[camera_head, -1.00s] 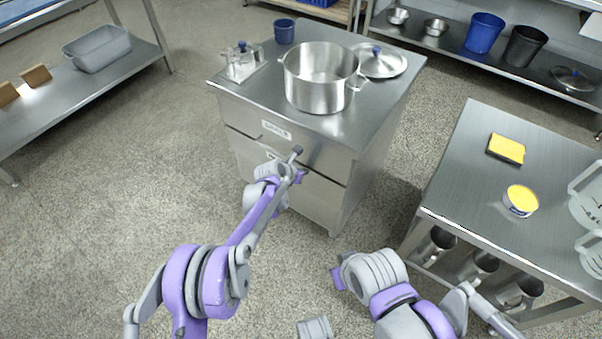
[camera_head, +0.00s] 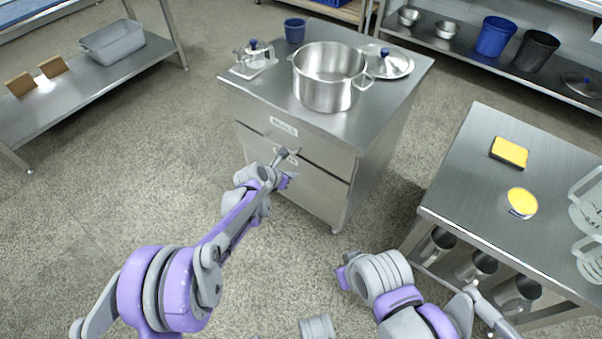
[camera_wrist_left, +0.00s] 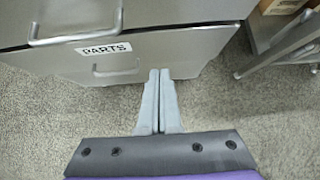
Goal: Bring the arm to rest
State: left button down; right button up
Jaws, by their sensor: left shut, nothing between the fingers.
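My left arm (camera_head: 232,215) reaches in from the lower left in the head view. Its gripper (camera_head: 280,158) shows in front of the steel drawer cabinet. In the left wrist view the gripper (camera_wrist_left: 159,78) has its two grey fingers pressed together with nothing between them. The fingers point toward the lower part of the cabinet front, and I cannot tell the exact gap. My right arm (camera_head: 383,275) is bent at the lower right over the floor; its fingers do not show.
The drawer cabinet (camera_head: 350,135) bears a pot (camera_head: 325,92), a lid (camera_head: 392,65) and a blue cup (camera_head: 294,31). A steel table (camera_head: 468,175) at right holds a yellow sponge (camera_head: 509,152) and a yellow-topped tub (camera_head: 520,203). Floor (camera_head: 120,190) at left is clear.

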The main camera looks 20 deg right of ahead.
pick_arm(q)
jog(key=v, duration=0.3)
jog(key=shift+s, duration=0.1)
